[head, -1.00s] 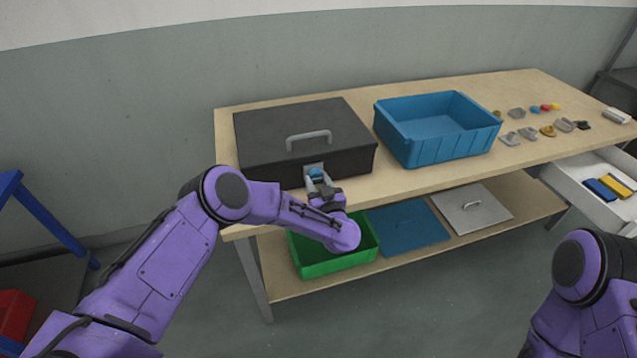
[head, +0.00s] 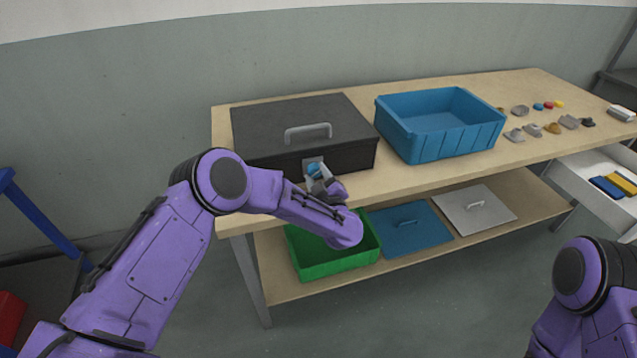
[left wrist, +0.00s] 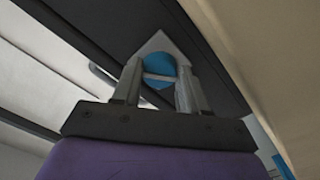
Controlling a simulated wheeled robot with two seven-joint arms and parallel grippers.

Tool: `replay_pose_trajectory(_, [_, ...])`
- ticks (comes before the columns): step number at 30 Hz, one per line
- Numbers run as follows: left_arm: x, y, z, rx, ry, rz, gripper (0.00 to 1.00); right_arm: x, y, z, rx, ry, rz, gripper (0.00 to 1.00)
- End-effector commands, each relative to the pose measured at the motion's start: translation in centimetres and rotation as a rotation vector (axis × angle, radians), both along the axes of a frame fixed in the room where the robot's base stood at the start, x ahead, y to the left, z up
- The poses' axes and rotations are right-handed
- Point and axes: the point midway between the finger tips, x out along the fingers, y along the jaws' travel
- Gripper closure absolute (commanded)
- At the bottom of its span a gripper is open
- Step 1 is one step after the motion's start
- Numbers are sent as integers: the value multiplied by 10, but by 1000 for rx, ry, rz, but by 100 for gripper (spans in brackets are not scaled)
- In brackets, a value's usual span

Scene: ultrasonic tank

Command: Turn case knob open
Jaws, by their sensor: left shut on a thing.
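The dark case (head: 260,150) stands shut on the wooden table, with a grey handle (head: 307,131) on its lid. A round blue knob (head: 313,169) sits on a light square plate on the case's front face. My left gripper (head: 316,178) is at the case's front and is shut on the knob. In the left wrist view the blue knob (left wrist: 160,66) shows between the two fingers, with a pale bar across it. The plate looks tilted in that view, as the wrist is rolled. My right gripper is out of view; only my right arm shows at the lower right.
A blue open bin (head: 420,150) stands right of the case. Several small parts lie farther right on the table (head: 470,85). A white drawer (head: 590,190) is pulled out at the right. A green bin (head: 310,262) and two lids lie on the lower shelf.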

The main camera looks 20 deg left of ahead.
Motion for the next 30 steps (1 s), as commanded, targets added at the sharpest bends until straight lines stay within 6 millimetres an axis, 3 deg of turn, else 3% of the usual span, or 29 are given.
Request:
replay_pose_trajectory(18, [1,-1,-2,-479,-326,-1,88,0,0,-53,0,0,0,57])
replay_pose_trajectory(30, [1,-1,0,-708,-480,0,88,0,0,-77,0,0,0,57])
